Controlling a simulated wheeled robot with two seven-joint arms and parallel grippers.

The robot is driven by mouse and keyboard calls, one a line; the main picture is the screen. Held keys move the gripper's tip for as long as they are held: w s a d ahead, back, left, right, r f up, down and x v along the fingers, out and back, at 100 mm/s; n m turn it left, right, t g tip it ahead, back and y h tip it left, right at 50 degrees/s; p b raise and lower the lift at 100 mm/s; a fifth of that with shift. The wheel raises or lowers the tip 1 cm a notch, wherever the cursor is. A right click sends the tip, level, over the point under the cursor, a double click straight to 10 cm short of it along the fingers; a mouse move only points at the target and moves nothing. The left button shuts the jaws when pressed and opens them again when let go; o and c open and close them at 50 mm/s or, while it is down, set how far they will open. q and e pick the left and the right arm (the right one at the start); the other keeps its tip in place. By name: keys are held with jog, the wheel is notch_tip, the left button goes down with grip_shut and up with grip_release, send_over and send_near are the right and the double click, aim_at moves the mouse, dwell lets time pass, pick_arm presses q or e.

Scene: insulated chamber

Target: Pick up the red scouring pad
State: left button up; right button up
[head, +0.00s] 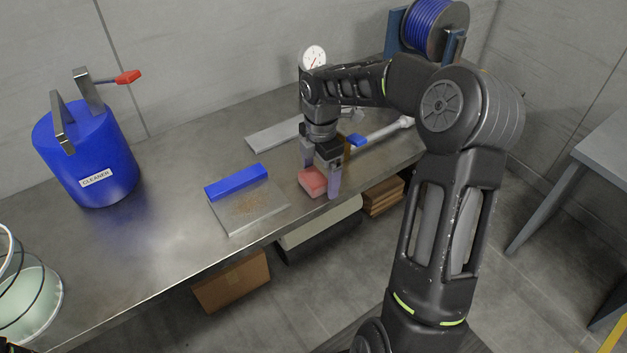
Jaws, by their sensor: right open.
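The red scouring pad (311,182) is a small pinkish-red block on the metal bench, near its front edge. My right gripper (322,183) points down over it and is open. One finger shows at the pad's right side and the other behind it, so the pad appears to lie between or just beside the fingers. I cannot tell whether either finger touches it. Part of the pad's top and far side is hidden by the gripper. My left gripper does not show.
Left of the pad lies a grey plate with brown crumbs (254,212) and a blue bar (236,182). A blue cleaner canister (112,150) and a pail (32,305) stand further left. A blue-ended tool (378,133), gauge (313,57) and blue reel (434,27) are behind.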

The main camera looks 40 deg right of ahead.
jog(key=shift+c, duration=0.2)
jog(key=c, duration=1.4)
